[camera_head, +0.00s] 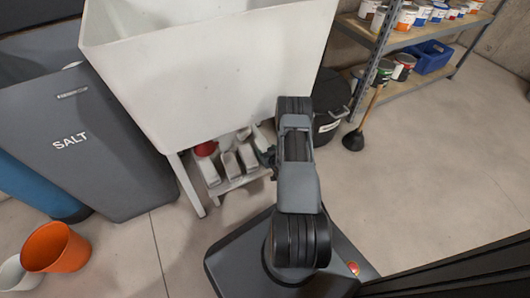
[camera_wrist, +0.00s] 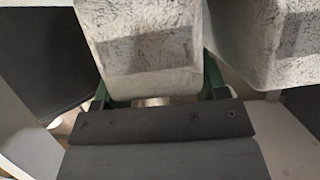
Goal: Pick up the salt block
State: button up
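Several pale salt blocks stand in a row on a low white shelf (camera_head: 226,187) under the white sink, among them a left block (camera_head: 209,173), a middle block (camera_head: 230,165) and a right block (camera_head: 248,157). My gripper (camera_head: 267,157) is beside the right end of the row, partly hidden by my arm. In the wrist view, one rough whitish block (camera_wrist: 148,45) lies between the green fingers of my gripper (camera_wrist: 158,88), which stand apart on either side of it. Contact is not clear. A second block (camera_wrist: 268,45) is close at the right.
The white sink (camera_head: 210,70) overhangs the shelf, with a leg (camera_head: 187,185) at the left. A grey SALT bin (camera_head: 80,140) is at the left. A black bucket (camera_head: 328,115) and plunger (camera_head: 354,138) stand at the right. The floor right of my base is clear.

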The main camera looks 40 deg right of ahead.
jog(key=c, duration=1)
jog(key=shift+r, duration=0.1)
jog(key=shift+c, duration=0.5)
